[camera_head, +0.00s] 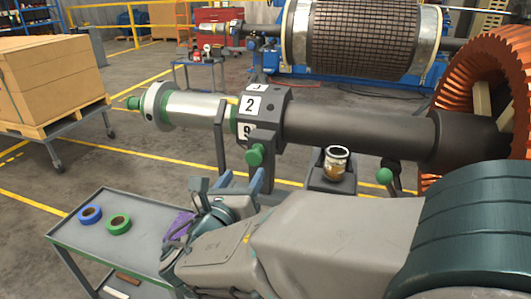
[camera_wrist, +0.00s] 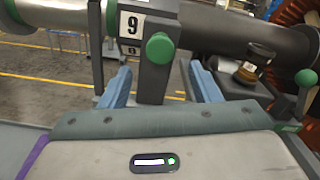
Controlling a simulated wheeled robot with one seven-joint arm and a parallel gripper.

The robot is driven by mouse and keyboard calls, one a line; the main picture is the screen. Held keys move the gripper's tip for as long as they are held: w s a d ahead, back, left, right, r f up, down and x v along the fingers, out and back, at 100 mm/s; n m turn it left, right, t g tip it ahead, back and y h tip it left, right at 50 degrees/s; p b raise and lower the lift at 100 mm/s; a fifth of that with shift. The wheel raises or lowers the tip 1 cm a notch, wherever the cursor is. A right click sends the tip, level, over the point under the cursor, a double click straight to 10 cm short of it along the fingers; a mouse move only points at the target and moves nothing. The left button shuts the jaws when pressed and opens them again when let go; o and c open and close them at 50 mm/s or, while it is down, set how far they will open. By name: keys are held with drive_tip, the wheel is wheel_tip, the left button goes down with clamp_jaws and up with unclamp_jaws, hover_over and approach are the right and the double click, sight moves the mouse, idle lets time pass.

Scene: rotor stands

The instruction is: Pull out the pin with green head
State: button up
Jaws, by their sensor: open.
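A pin with a round green head (camera_head: 255,156) sticks out of the front of the dark numbered block (camera_head: 262,110) around the rotor shaft. In the wrist view the green head (camera_wrist: 159,47) is centred, just below and right of the label 9. My gripper (camera_head: 241,177) is open and empty. In the wrist view its blue fingers (camera_wrist: 161,82) are spread wide, below the green head on either side, not touching it. The pin's shank is hidden. A second green ball knob (camera_head: 385,175) stands farther right; it also shows in the wrist view (camera_wrist: 306,78).
A grey cart (camera_head: 75,240) at left holds blue tape (camera_head: 90,214) and green tape (camera_head: 118,223). A can (camera_head: 336,163) stands right of the support post. The shaft (camera_head: 355,130) runs across above my arm to a copper-coloured winding (camera_head: 485,75).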

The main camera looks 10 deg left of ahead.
sight(253, 160)
drive_tip(key=w, duration=0.7)
drive_tip(key=shift+w+d, duration=0.3)
